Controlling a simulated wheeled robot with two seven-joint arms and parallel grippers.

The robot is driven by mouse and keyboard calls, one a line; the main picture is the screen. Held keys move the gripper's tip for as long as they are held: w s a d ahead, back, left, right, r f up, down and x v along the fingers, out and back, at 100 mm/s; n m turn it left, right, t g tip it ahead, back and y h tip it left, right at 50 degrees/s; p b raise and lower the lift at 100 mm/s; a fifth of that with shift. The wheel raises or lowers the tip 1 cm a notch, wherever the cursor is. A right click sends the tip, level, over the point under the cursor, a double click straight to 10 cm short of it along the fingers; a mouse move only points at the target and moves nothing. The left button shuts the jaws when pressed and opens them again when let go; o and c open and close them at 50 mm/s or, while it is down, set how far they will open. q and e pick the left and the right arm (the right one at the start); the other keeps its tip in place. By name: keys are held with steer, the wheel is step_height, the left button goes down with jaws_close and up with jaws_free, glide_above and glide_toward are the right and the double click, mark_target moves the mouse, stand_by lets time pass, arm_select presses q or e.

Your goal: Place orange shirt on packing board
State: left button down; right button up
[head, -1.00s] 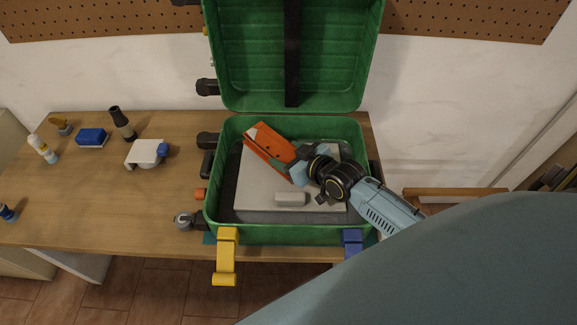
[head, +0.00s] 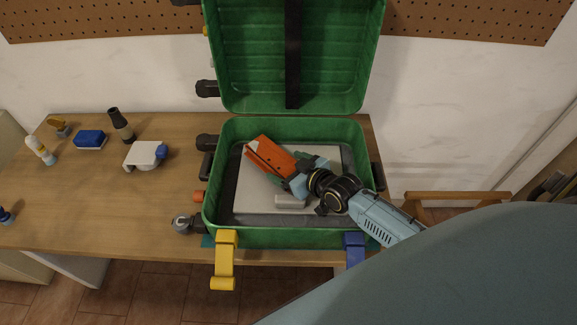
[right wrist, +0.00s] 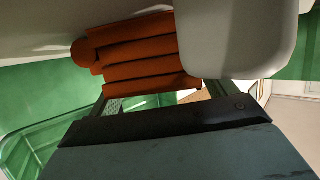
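The orange shirt (head: 272,155), a flat folded bundle, lies tilted over the back left part of the pale grey packing board (head: 245,200). The board lies inside the open green suitcase (head: 285,234). My right gripper (head: 294,183) reaches in from the right and has the shirt's near end between its fingers. In the right wrist view the shirt's stacked folds (right wrist: 145,55) show at the fingers, and a pale rounded block covers part of that view. I cannot tell whether the shirt touches the board. My left gripper is out of view.
A small grey block (head: 291,201) sits on the board's front part. The suitcase lid (head: 330,60) stands open behind. Yellow (head: 225,260) and blue (head: 354,246) latches hang at the front. A white object (head: 146,155), blue brush (head: 90,139) and dark nozzle (head: 121,126) stand left on the table.

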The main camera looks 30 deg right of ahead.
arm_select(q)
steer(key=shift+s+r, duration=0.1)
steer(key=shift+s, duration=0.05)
arm_select(e)
steer(key=shift+r, duration=0.15)
steer(key=shift+s+d+r, duration=0.1)
steer(key=shift+s+r, duration=0.05)
steer(key=shift+s, duration=0.25)
steer(key=p+v, duration=0.2)
steer(key=v, duration=0.2)
steer(key=shift+s+r, duration=0.1)
steer(key=shift+s, duration=0.05)
steer(key=shift+v, duration=0.9)
steer(key=shift+s+d+r, duration=0.1)
steer(key=shift+s, duration=0.1)
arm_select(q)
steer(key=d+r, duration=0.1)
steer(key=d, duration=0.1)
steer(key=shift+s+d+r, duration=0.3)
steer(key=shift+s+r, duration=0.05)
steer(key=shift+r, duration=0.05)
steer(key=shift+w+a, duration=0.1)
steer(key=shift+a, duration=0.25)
